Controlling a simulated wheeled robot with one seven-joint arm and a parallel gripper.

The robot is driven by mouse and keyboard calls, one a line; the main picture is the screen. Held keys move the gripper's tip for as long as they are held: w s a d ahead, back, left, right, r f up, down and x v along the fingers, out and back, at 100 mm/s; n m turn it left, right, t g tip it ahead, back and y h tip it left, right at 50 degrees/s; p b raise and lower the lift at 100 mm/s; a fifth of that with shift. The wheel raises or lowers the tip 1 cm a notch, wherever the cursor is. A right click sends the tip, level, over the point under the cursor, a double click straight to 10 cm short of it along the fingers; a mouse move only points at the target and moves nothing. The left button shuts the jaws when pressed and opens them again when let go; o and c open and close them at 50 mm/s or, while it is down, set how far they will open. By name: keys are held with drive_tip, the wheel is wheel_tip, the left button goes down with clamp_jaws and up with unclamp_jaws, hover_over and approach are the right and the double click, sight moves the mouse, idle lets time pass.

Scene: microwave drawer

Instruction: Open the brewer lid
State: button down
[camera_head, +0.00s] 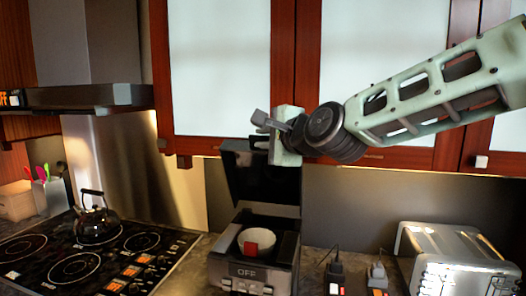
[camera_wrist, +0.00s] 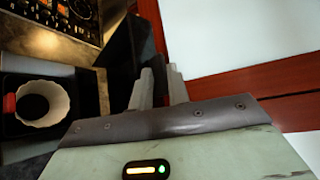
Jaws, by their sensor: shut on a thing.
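The brewer (camera_head: 252,262) is a black machine on the counter, marked OFF on its front. A white ridged cup or filter (camera_head: 257,241) with a red piece sits in its open top. The black brewer lid (camera_head: 262,178) stands raised, about upright, at the back. My gripper (camera_head: 262,128) is at the lid's upper edge, shut on the lid; the exact contact is partly hidden. In the wrist view, the fingers (camera_wrist: 157,88) are beside the dark lid (camera_wrist: 120,60), and the white filter (camera_wrist: 42,103) shows at left.
A stove (camera_head: 95,255) with a dark kettle (camera_head: 97,220) is left of the brewer. A metal toaster (camera_head: 455,262) and plugged-in cords (camera_head: 336,268) are on the right. Red-framed cabinets (camera_head: 285,60) hang close behind my gripper.

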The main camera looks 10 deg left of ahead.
drive_tip(key=shift+w+r+m+g+p, duration=0.3)
drive_tip(key=shift+w+r+p, duration=0.25)
drive_tip(key=shift+w, duration=0.4)
drive_tip(key=shift+w+r+h, duration=0.15)
drive_tip(key=shift+w+h, duration=0.15)
drive_tip(key=shift+w, duration=0.35)
drive_tip(key=c, duration=1.5)
unclamp_jaws()
drive_tip(key=shift+s+d+f, duration=0.1)
drive_tip(key=shift+f, duration=0.15)
